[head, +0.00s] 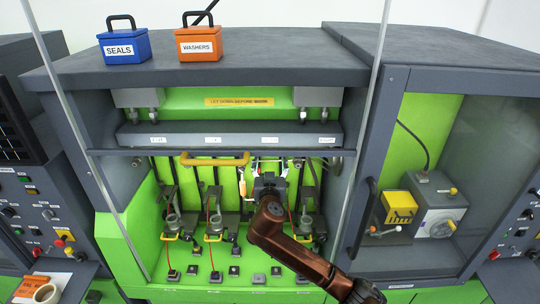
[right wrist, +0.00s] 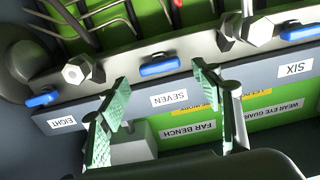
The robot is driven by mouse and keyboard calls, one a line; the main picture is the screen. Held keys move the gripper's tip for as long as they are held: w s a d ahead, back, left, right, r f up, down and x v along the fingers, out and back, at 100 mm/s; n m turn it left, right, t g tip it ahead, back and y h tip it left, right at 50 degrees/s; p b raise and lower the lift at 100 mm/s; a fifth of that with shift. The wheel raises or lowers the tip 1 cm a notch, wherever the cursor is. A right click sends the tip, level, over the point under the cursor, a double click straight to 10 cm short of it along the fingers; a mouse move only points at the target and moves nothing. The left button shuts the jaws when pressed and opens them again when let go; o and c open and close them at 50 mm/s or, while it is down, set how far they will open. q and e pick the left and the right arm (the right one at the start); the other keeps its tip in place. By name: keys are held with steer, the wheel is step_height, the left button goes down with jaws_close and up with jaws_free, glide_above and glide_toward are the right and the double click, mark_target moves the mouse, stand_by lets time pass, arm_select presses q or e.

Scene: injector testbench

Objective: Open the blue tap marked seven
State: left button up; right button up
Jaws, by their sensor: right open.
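In the right wrist view, the blue tap above the SEVEN label (right wrist: 168,100) is a short blue lever (right wrist: 158,67) lying lengthwise along the grey rail (right wrist: 115,79). My right gripper (right wrist: 160,74) is open, with one green-padded finger toward each end of this lever. The lever shows between the fingertips, and nothing is held. I cannot tell whether a fingertip touches it. In the head view my right gripper (head: 269,180) reaches into the green bench bay and hides the tap behind it. My left gripper is not in view.
Similar blue taps sit by EIGHT (right wrist: 42,99) and SIX (right wrist: 302,34) on the same rail. Metal hex fittings (right wrist: 78,72) stand between them. A yellow handle bar (head: 215,161) crosses the bay left of my gripper. Blue (head: 124,45) and orange (head: 199,43) boxes sit on top.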

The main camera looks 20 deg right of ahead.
mark_target(270, 154)
steer(key=shift+p+x, duration=0.3)
steer(key=shift+x, duration=1.15)
steer(key=shift+c, duration=0.2)
steer(key=c, duration=1.1)
